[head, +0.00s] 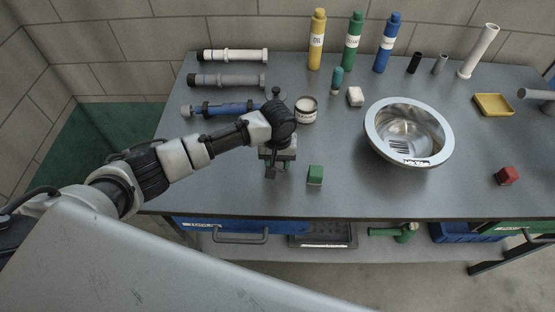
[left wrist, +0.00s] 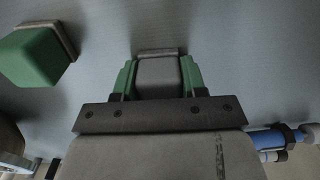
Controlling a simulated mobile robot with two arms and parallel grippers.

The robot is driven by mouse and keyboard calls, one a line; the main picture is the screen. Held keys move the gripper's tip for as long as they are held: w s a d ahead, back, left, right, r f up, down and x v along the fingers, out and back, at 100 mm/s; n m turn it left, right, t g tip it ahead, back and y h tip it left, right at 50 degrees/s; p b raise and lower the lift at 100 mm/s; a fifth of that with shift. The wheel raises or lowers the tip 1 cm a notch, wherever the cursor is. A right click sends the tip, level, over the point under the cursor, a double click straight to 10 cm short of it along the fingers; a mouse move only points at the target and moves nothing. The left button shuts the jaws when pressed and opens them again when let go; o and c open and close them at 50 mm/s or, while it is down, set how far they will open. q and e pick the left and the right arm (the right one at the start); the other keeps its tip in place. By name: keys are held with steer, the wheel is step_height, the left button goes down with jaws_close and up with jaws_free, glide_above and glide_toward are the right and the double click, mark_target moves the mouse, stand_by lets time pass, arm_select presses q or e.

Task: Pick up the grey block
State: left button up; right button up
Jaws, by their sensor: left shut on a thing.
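The grey block (left wrist: 158,76) sits between the two green-lined fingers of my left gripper (left wrist: 159,80) in the left wrist view. The fingers touch it on both sides and are shut on it. In the head view my left gripper (head: 275,160) points down at the left-centre of the table, and its own body hides the block there. I cannot tell whether the block touches the tabletop. My right gripper is not in view.
A green block (head: 316,175) stands close to the right of the gripper. A labelled tin (head: 306,110) and a blue pipe (head: 225,108) lie just behind. A metal sink bowl (head: 437,145) and a red block (head: 507,176) are farther right. The front-left tabletop is clear.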

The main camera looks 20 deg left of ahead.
arm_select(q)
steer(key=shift+r, duration=0.4)
steer(key=r, duration=0.1)
steer(key=d+r+b, duration=0.1)
steer(key=r, duration=0.1)
steer(key=shift+w+r, duration=0.2)
steer(key=shift+r, duration=0.1)
steer(key=w+d+r+b, duration=0.3)
steer(key=d+r, duration=0.3)
steer(key=d, duration=0.3)
steer(key=shift+w+d+r, duration=0.3)
steer(key=shift+w, duration=0.55)
steer(key=o, duration=0.3)
steer(key=shift+c, duration=1)
